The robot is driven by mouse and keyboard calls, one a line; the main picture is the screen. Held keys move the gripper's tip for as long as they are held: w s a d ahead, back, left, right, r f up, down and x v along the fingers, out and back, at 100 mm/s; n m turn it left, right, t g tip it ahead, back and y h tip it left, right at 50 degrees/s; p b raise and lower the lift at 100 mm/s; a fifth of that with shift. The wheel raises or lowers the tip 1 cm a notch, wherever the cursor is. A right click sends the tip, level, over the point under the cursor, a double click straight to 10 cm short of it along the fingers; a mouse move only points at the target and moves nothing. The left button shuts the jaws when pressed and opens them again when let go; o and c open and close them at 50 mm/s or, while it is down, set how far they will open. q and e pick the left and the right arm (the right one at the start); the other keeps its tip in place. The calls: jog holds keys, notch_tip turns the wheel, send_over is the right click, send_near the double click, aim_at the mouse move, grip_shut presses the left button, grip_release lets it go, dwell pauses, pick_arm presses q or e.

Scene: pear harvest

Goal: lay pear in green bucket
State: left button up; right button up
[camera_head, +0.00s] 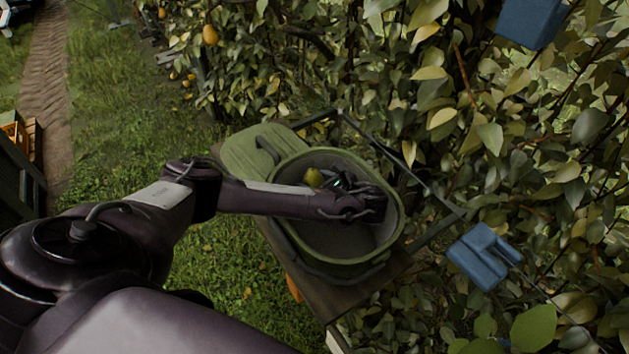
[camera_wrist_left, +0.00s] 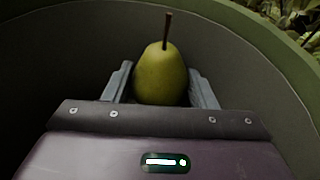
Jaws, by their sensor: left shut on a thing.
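A yellow-green pear (camera_wrist_left: 162,78) with its stem up is between the two fingers of my left gripper (camera_wrist_left: 162,88) in the left wrist view. The gripper is shut on it. In the head view my left gripper (camera_head: 335,182) reaches over the green bucket (camera_head: 286,238), within its rim, and the pear (camera_head: 313,177) shows beside the wrist. The bucket's curved wall and green rim (camera_wrist_left: 285,42) surround the pear in the wrist view. Whether the pear touches the bucket's floor cannot be told. My right gripper is not in view.
The bucket stands on a wooden stand (camera_head: 352,292) with a dark metal frame (camera_head: 436,228). Its green lid (camera_head: 258,150) is at the left of it. Leafy branches crowd the right side. Blue boxes (camera_head: 484,255) hang there. Grass lies open at the left.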

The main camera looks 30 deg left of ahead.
pick_arm(q)
jog(key=shift+f, duration=0.3)
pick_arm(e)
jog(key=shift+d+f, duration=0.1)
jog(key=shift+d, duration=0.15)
pick_arm(q)
jog(key=shift+f, duration=0.3)
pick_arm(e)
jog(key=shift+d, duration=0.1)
pick_arm(q)
jog(key=o, duration=1)
jog(key=shift+a, duration=0.1)
jog(key=shift+r, duration=0.2)
jog(key=p+v, duration=0.4)
jog(key=v, duration=0.2)
jog(key=p+v, duration=0.3)
jog(key=v, duration=0.3)
jog(key=shift+r+p, duration=0.35)
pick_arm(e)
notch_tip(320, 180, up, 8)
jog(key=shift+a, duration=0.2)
